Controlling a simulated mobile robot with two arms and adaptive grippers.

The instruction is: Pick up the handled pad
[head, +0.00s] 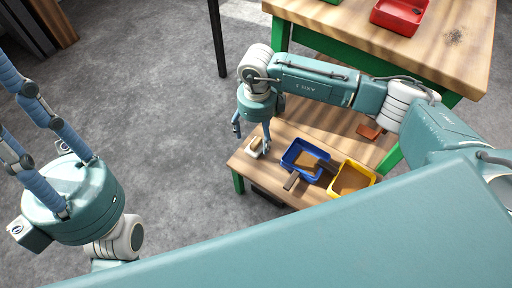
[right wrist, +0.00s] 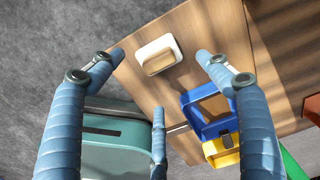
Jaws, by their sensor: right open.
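The handled pad is a small white block with a tan top (head: 256,146). It lies near the left end of the low wooden table (head: 318,137). It also shows in the right wrist view (right wrist: 159,54), apart from both fingers. My right gripper (head: 251,138) is open and empty, pointing down over the pad. In the right wrist view its blue fingers straddle the pad, one on each side. My left gripper (head: 12,115) is at the left edge, far from the table. Its fingertips are cut off by the frame.
A blue bin (head: 285,159) and a yellow bin (head: 332,189) stand right of the pad, with brown things in or across them. A reddish-brown item (head: 370,131) lies farther back.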

